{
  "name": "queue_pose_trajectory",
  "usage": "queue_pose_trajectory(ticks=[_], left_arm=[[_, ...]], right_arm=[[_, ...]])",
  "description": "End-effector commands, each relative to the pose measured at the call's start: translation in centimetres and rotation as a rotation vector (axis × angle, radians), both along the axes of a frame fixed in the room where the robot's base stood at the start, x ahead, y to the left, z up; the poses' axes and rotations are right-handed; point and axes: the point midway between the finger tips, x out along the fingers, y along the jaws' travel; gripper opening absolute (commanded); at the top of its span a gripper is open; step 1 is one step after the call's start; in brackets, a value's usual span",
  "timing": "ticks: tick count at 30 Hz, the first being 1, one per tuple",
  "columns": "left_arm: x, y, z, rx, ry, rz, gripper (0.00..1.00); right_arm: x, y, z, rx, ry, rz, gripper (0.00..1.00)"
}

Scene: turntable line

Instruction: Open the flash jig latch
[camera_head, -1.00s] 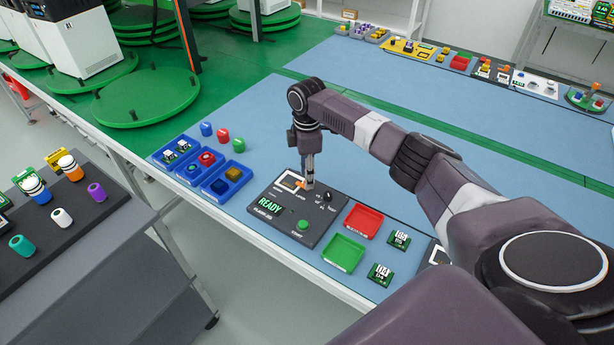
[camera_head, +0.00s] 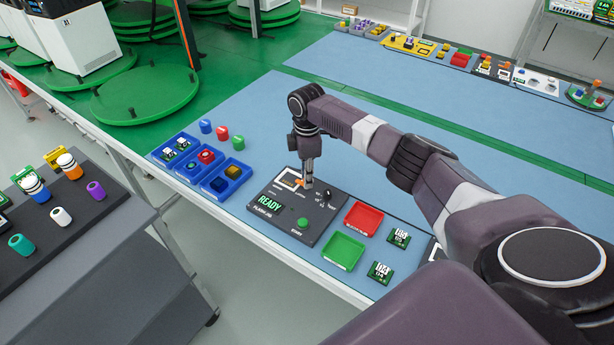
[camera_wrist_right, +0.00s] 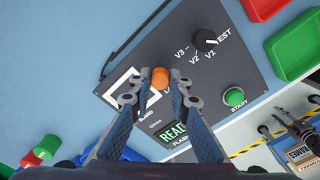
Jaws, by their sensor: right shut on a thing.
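The flash jig (camera_head: 318,233) is a dark panel on the blue table, with a lit READY display (camera_head: 270,204), a green START button (camera_head: 302,223) and a black selector knob (camera_head: 326,195). Its orange latch (camera_wrist_right: 160,78) shows in the wrist view beside a white-framed slot (camera_wrist_right: 122,82). My right gripper (camera_head: 308,186) reaches down over the jig from above. In the wrist view its fingertips (camera_wrist_right: 160,92) are closed around the latch, whose rounded orange top shows between them. The latch's lower part is hidden by the fingers. A dark gripper-like part (camera_wrist_right: 298,128) at the wrist view's right edge may be my left gripper.
A red tray (camera_head: 363,219) and a green tray (camera_head: 343,251) stand right of the jig, with green boards (camera_head: 381,272) beside them. Blue bins (camera_head: 226,181) holding parts and several coloured caps (camera_head: 222,134) lie to the left. The blue table behind the jig is clear.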

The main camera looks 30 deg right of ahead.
Motion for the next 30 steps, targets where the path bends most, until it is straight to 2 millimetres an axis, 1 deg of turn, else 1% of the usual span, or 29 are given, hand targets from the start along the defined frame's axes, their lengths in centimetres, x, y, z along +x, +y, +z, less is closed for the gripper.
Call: queue_pose_trajectory(ticks=[5, 11, 21, 30], left_arm=[[0.0, 0.1, 0.5, 0.001, -0.001, -0.001, 0.36], [0.2, 0.0, 1.7, 0.000, -0.003, -0.001, 0.36], [0.5, 0.0, 4.4, -0.001, -0.008, -0.002, 0.36], [0.6, 0.0, 6.3, -0.001, -0.008, -0.001, 0.36]], right_arm=[[0.1, 0.1, 0.3, 0.001, -0.002, -0.035, 0.00], [0.1, 0.1, 0.4, 0.003, -0.001, -0.144, 0.00], [0.1, 0.1, 0.6, 0.004, -0.002, -0.449, 0.00], [0.2, 0.1, 0.6, 0.003, -0.003, -0.734, 0.00]])
